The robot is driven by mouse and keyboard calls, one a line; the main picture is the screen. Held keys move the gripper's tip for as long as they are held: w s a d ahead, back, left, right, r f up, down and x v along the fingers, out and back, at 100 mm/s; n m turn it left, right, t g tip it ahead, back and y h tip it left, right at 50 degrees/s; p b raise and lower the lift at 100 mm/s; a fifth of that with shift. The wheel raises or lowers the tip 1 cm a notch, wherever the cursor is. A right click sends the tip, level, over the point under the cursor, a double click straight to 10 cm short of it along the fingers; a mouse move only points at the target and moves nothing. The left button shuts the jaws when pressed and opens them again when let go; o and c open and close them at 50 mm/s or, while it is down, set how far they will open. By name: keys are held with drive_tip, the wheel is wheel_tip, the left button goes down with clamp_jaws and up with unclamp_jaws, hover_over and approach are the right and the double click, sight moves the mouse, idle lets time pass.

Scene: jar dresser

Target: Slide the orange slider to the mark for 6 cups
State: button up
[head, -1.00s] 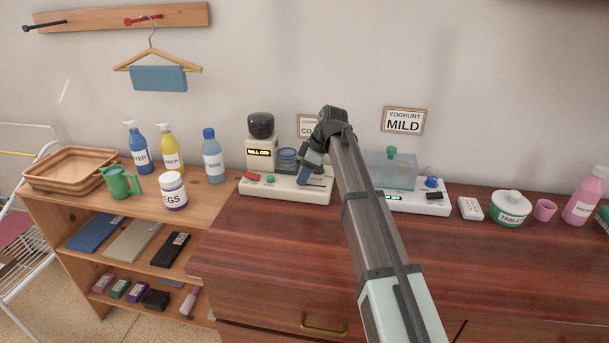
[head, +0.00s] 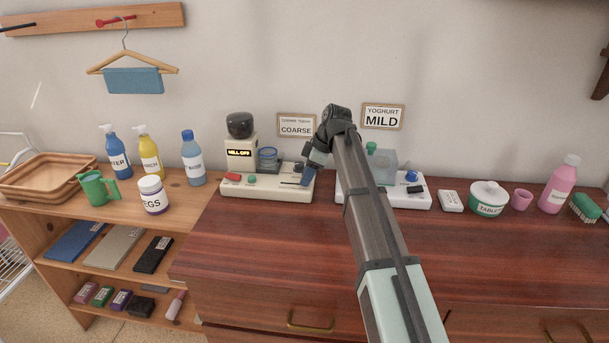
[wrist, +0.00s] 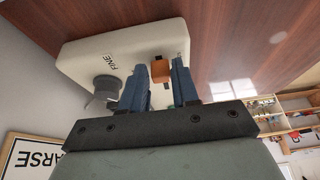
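The orange slider (wrist: 160,72) is a small block on the cream mill base (wrist: 90,52), seen in the wrist view near one end of the base, with dark slot pieces beside it. My gripper (wrist: 163,80) has its two blue fingers apart, one on each side of the slider. Whether they touch it is unclear. In the head view my gripper (head: 307,172) points down at the right end of the cream mill base (head: 262,187). The slider is hidden there.
The mill (head: 240,155) reads "MILL OFF" and has a blue-rimmed cup (head: 267,158) beside it. A "COARSE" sign (head: 296,127) hangs behind. The white yoghurt device (head: 405,200) stands close on the right. The dresser top (head: 270,235) in front is clear.

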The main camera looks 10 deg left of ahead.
drive_tip(key=o, duration=0.3)
drive_tip(key=shift+a, duration=0.1)
drive_tip(key=v, duration=1.4)
drive_tip(key=shift+f, duration=0.1)
